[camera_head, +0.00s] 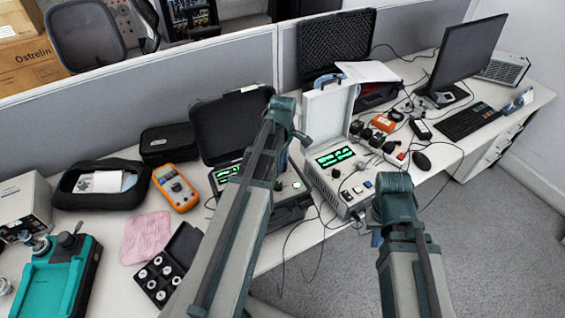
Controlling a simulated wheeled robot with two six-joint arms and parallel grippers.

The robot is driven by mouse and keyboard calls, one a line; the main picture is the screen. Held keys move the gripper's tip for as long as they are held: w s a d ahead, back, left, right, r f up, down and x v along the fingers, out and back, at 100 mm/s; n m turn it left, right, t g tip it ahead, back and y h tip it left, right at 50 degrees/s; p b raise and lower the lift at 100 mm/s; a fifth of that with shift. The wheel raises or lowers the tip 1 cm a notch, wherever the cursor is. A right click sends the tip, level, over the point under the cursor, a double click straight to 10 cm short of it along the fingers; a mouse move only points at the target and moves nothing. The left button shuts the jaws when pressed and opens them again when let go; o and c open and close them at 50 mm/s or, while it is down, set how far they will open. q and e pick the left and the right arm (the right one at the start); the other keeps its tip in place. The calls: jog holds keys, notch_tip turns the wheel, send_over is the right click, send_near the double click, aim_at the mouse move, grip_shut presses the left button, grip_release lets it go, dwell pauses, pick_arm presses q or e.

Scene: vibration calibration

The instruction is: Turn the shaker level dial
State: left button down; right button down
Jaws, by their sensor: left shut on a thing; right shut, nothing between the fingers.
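Two instruments with green displays stand on the bench. One is set in an open black case (226,128), and my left arm covers much of its panel. The other is a light grey box (338,193) with its white lid (326,108) raised. Its panel carries a green display (335,156), a black knob (335,173) and several small buttons. I cannot tell which control is the shaker level dial. My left arm crosses the black case, and its fingers are hidden. My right arm ends in front of the grey box's right front corner, and its fingers do not show.
An orange multimeter (175,187), a pink cloth (146,237), a black box of small parts (168,268) and a teal device (60,280) fill the left. Cables, a mouse (422,161), a keyboard (468,121) and a monitor (466,55) are at right.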

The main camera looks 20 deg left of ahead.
pick_arm(q)
jog(key=shift+n, duration=0.6)
jog(key=c, duration=0.5)
grip_release()
jog(key=shift+r, duration=0.1)
notch_tip(320, 180, up, 14)
jog(key=p, duration=1.3)
jog(key=shift+f+p, duration=0.2)
jog(key=shift+p, duration=0.2)
